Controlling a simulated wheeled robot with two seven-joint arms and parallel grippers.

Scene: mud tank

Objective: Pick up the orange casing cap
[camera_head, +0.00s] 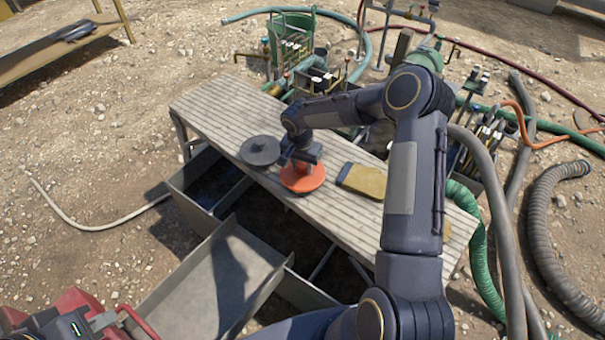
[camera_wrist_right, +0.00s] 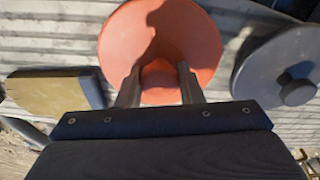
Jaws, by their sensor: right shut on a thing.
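The orange casing cap (camera_head: 303,179) is a round disc with a raised middle part, lying on or just over the slatted bench (camera_head: 222,103). In the right wrist view the cap (camera_wrist_right: 196,40) fills the upper middle. My right gripper (camera_head: 299,164) comes down onto it from above. In the right wrist view its fingers (camera_wrist_right: 160,85) are shut on the cap's raised middle, one on each side. I cannot tell whether the cap's underside touches the bench. My left gripper is not in view.
Grey metal trays (camera_head: 215,285) stand in front of the bench. Hoses and green equipment (camera_head: 292,40) crowd behind it.

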